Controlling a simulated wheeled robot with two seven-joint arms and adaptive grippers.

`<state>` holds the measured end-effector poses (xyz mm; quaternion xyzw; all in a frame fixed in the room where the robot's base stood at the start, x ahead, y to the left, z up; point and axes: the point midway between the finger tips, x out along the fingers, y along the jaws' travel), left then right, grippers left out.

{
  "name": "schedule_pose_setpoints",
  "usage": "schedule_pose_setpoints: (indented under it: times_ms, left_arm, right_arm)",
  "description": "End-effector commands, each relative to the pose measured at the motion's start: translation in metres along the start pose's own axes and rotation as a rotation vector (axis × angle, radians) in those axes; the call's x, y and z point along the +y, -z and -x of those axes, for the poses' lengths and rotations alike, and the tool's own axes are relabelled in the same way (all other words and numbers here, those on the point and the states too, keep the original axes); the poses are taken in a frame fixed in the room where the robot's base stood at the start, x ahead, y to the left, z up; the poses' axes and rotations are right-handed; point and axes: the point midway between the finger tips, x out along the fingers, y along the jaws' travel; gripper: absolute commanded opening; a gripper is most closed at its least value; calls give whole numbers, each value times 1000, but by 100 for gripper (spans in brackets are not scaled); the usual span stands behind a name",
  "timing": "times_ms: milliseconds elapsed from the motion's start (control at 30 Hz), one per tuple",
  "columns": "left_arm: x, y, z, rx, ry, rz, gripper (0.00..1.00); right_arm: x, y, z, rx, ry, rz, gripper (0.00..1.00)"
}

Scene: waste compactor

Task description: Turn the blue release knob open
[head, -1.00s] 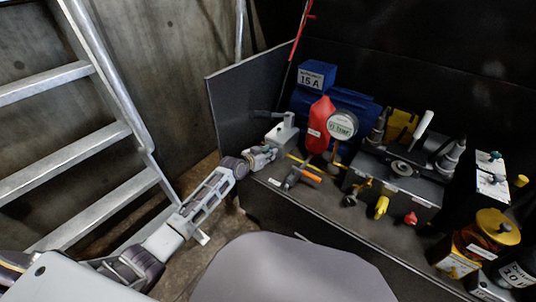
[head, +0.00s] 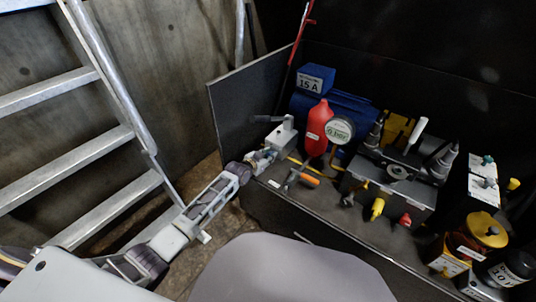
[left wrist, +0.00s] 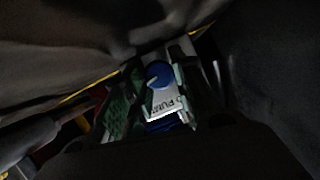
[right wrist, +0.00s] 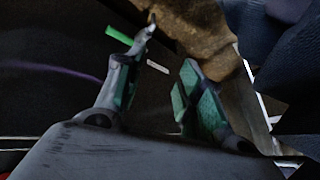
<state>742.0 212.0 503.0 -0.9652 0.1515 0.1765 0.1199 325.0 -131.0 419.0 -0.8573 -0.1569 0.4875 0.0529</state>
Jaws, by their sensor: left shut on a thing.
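The blue release knob (left wrist: 159,74) shows in the left wrist view, with a pale pointer mark on its face. It sits on a light block with a partly readable "PUMP" label (left wrist: 167,105). My left gripper (left wrist: 154,88) has its green-padded fingers on either side of the knob and is shut on it. In the head view the left gripper (head: 263,158) is at the grey hand pump (head: 281,137) on the left of the bench; the knob is hidden there. My right gripper (right wrist: 163,88) is open and empty in the right wrist view.
A red bottle (head: 318,127), a round gauge (head: 340,129) and a blue case (head: 315,79) stand beside the pump. An orange-handled tool (head: 303,178) lies in front on the bench. A dark upright panel (head: 238,112) closes the left end. A ladder (head: 85,130) stands at left.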

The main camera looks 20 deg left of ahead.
Motion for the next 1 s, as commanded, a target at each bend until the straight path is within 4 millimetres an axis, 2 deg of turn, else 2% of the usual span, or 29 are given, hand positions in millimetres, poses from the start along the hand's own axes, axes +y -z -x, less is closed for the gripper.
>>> schedule_pose_setpoints:
  times_ms: [33, 500, 933, 967, 1000]
  left_arm:
    - [-1, 2, 1, 0, 6, -11, 3]
    - [0, 2, 1, 1, 60, -141, 3]
    - [1, 1, 0, 2, 69, -166, 2]
    - [1, 1, 0, 2, 69, -166, 28]
    - [1, 1, 0, 2, 69, -166, 33]
  right_arm:
    - [-3, 13, 9, 9, -2, 8, 38]
    - [-3, 31, 49, -79, -44, 50, 38]
    - [-2, 32, 55, -96, -52, 55, 38]
    - [-2, 32, 55, -96, -52, 55, 38]
    - [-2, 32, 55, -96, -52, 55, 38]
